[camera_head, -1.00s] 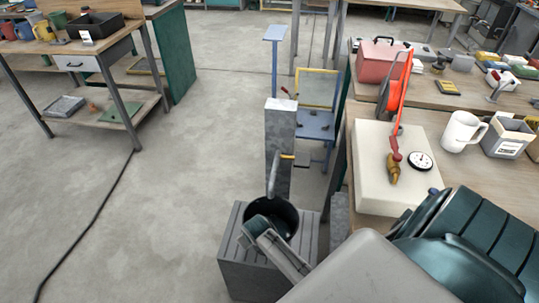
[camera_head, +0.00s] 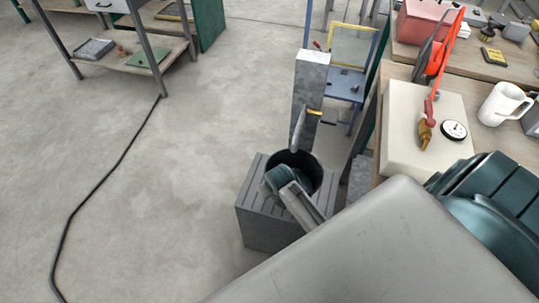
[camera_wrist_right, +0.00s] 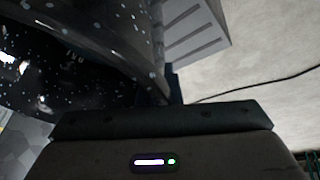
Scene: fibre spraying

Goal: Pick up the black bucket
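The black bucket (camera_head: 308,172) stands on a grey slatted block (camera_head: 262,225), under the spout of a grey column tap (camera_head: 308,88) with a yellow handle. My right arm comes in from the lower right and its end lies at the bucket's near left rim. In the right wrist view the bucket's dark, speckled wall (camera_wrist_right: 90,45) fills the upper left, very close to my right gripper (camera_wrist_right: 172,88). One dark finger shows against the bucket's edge; the other is not visible, so its opening and grip are unclear. My left gripper is not in view.
At the right a workbench carries a cream box with a gauge (camera_head: 420,125), a white mug (camera_head: 504,103) and a red case (camera_head: 425,20). A blue stand (camera_head: 345,85) is behind the tap. A black cable (camera_head: 105,180) crosses the otherwise open floor at left.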

